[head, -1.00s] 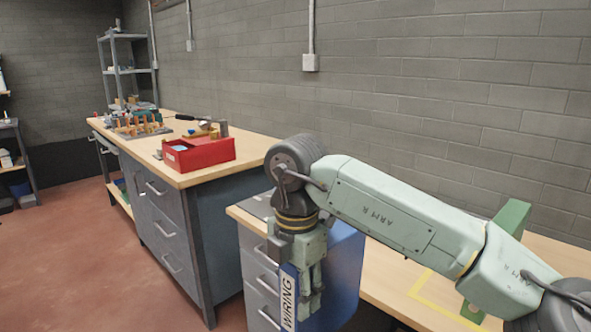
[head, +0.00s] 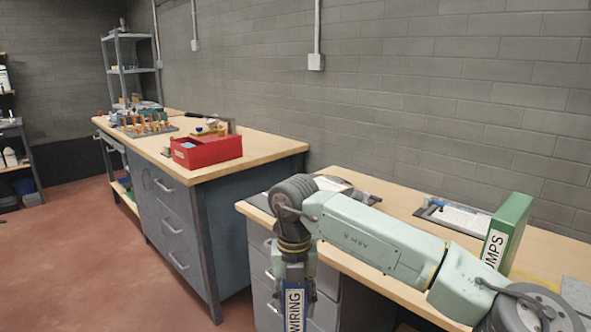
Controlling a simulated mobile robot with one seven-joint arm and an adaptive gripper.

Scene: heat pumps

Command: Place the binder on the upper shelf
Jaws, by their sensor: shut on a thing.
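My gripper (head: 300,298) hangs down at the bottom middle of the head view, in front of the near workbench. It is shut on a blue binder (head: 294,313) with a white spine label reading WIRING. The binder's lower part is cut off by the frame's bottom edge. A grey metal shelf rack (head: 132,71) with several levels stands in the far corner. Another shelf unit (head: 16,125) is partly in view at the left edge. I cannot tell which of them the task means.
A green binder (head: 508,232) labelled UMPS, partly hidden by my arm, stands on the near workbench (head: 405,200). A clipboard lies beside it. The farther bench (head: 255,148) holds a red bin (head: 207,151) and small parts. The red floor at left is clear.

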